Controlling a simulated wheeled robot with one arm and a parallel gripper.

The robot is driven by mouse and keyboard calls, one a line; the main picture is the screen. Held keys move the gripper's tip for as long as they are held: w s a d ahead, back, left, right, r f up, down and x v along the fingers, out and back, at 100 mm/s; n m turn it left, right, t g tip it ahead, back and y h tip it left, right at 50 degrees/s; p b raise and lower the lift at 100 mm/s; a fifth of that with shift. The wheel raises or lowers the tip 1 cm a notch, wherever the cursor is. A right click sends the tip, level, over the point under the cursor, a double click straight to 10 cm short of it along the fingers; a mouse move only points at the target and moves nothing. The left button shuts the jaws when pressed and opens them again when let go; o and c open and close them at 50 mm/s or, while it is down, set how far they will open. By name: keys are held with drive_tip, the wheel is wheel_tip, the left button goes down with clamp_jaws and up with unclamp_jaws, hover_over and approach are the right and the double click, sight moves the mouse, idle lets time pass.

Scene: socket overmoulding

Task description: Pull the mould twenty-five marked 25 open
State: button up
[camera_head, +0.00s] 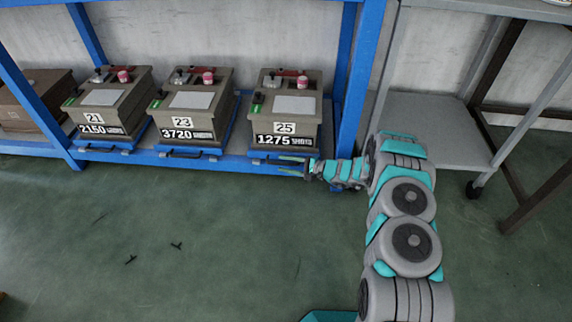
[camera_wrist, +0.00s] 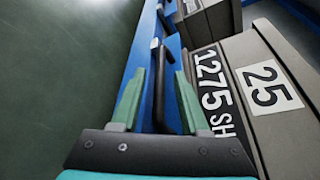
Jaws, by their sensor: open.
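The mould marked 25 (camera_head: 285,112) is a grey-brown box with a "1275" plate, standing on a blue tray (camera_head: 258,153) on the shelf. Its front and labels also show in the wrist view (camera_wrist: 285,125). My gripper (camera_head: 291,165) is open at the front of this mould, with teal fingers on either side of the handle (camera_wrist: 158,85). I cannot tell whether a finger touches it.
Moulds 23 (camera_head: 190,115) and 21 (camera_head: 105,110) stand to the left on similar trays. The blue rack post (camera_head: 358,80) rises just right of mould 25. A grey wheeled table (camera_head: 440,130) is at the right. The green floor (camera_head: 180,240) in front is mostly clear.

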clamp_jaws()
idle(1.4)
